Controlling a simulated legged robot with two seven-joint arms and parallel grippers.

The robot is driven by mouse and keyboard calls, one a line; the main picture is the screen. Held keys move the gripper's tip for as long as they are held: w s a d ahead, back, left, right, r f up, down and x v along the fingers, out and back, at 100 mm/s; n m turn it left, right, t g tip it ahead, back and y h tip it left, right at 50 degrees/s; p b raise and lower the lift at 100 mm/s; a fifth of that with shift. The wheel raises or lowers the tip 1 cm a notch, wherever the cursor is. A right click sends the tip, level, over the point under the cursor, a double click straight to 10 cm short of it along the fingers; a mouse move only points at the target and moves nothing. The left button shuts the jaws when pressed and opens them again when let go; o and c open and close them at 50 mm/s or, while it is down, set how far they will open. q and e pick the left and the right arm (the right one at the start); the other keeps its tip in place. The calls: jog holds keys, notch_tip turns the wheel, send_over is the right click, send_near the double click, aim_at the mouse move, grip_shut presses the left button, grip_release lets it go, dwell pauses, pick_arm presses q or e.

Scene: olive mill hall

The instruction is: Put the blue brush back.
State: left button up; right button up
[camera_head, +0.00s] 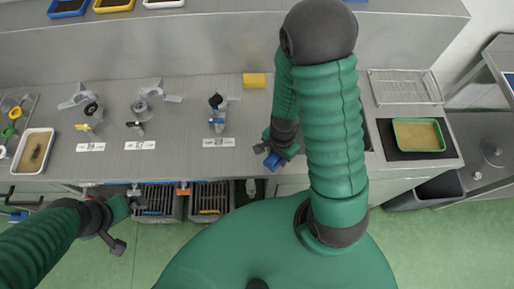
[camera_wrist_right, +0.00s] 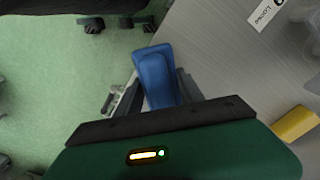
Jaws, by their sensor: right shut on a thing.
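The blue brush (camera_wrist_right: 155,75) is between the fingers of my right gripper (camera_wrist_right: 160,90) in the right wrist view. Its blue end points away from the gripper body; the rest is hidden by the gripper. In the head view my right gripper (camera_head: 272,158) is over the counter's front edge, with a bit of blue at its tip. My left gripper (camera_head: 126,212) is low at the left, in front of the counter, apart from the brush. Its fingers are too small to judge.
Two dark slatted crates (camera_head: 212,202) sit below the counter's front edge. A yellow block (camera_head: 254,80), metal fittings (camera_head: 143,110) and number labels (camera_head: 218,142) are on the counter (camera_head: 180,95). A green tray (camera_head: 419,134) and wire rack (camera_head: 403,87) are at right.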

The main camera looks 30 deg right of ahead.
jog(key=w+p, duration=0.1)
jog(key=w, duration=0.2)
jog(key=w+a, duration=0.1)
jog(key=w, duration=0.1)
jog(key=w+a+p, duration=0.1)
jog(key=w, duration=0.2)
jog(key=shift+w+f+p, duration=0.15)
jog(key=shift+w+p, duration=0.15)
notch_tip(320, 180, down, 3)
jog(key=shift+w+f+p, duration=0.1)
jog(key=shift+f+p, duration=0.1)
jog(key=shift+p, duration=0.15)
jog(key=shift+f, duration=0.2)
pick_arm(q)
notch_tip(320, 180, up, 4)
jog(key=shift+w+r, duration=0.1)
pick_arm(e)
jog(key=o, duration=1.5)
jog(key=shift+c, duration=0.2)
pick_arm(q)
jog(key=shift+s, duration=0.3)
pick_arm(e)
jog(key=s+a+r+n+t, duration=0.1)
jog(key=s+a+r+n, duration=0.1)
jog(key=r+n, duration=0.5)
jog(key=s+a+r+n+t, duration=0.1)
jog(key=s+a+r+n, duration=0.2)
jog(key=r+n, duration=0.5)
notch_tip(320, 180, up, 7)
jog(key=shift+t, duration=0.3)
